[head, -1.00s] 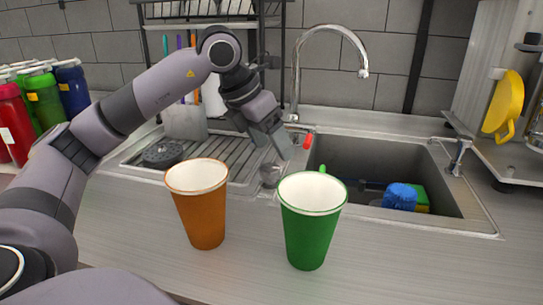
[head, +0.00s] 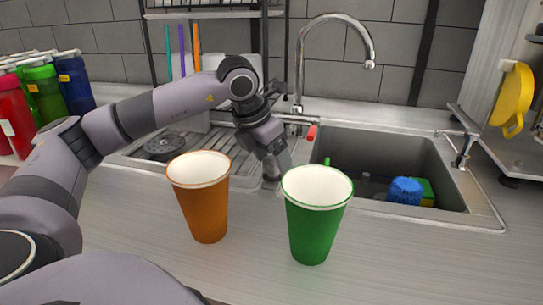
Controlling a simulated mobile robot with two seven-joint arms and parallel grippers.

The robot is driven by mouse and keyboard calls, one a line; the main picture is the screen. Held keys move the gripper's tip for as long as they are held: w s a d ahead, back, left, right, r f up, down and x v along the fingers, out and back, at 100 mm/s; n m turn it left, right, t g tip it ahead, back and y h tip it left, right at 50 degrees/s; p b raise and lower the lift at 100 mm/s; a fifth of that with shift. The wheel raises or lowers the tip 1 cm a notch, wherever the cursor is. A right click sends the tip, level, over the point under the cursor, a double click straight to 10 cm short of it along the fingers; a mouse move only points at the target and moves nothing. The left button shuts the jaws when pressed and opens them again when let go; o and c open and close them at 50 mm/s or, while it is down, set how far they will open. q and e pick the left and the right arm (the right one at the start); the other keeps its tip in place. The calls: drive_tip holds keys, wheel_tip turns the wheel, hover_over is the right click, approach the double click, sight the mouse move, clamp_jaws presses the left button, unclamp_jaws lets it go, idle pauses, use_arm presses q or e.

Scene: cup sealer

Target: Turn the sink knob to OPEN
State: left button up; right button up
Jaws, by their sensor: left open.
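The sink knob (head: 312,132) is a small red-tipped handle at the base of the curved chrome faucet (head: 337,19), on the sink's back rim. My left gripper (head: 281,164) is open and points downward, to the left of and below the red knob in the picture. It appears apart from the knob, between the drainboard and the basin. Its fingertips are small and partly blurred against the metal. My right gripper is not in view.
An orange cup (head: 203,205) and a green cup (head: 315,225) stand on the counter in front of the gripper. The sink basin (head: 365,150) holds a blue brush (head: 405,191) and a sponge. A dish rack (head: 212,14) stands behind my arm.

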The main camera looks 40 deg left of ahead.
use_arm(q)
drive_tip(key=c, duration=1.1)
drive_tip(key=shift+m, duration=0.3)
drive_tip(key=m+h, duration=0.1)
drive_tip(key=m, duration=0.1)
drive_tip(key=shift+r+m, duration=0.1)
drive_tip(key=shift+m, duration=0.3)
drive_tip(key=shift+o, duration=0.2)
drive_tip(key=m, duration=0.1)
drive_tip(key=m+g+h+p, duration=0.1)
drive_tip(key=m, duration=0.1)
drive_tip(key=shift+w+a+r+m+h, duration=0.1)
drive_tip(key=shift+a+m+h, duration=0.05)
drive_tip(key=shift+m+h, duration=0.15)
drive_tip(key=m+g+p, duration=0.1)
drive_tip(key=m, duration=0.2)
drive_tip(key=m+g+h+p, duration=0.1)
drive_tip(key=m+p, duration=0.1)
drive_tip(key=m, duration=0.1)
drive_tip(key=shift+w, duration=0.1)
drive_tip(key=shift+w+a+m+g+p, duration=0.1)
drive_tip(key=shift+m+g+p, duration=0.9)
drive_tip(key=shift+m, duration=1.4)
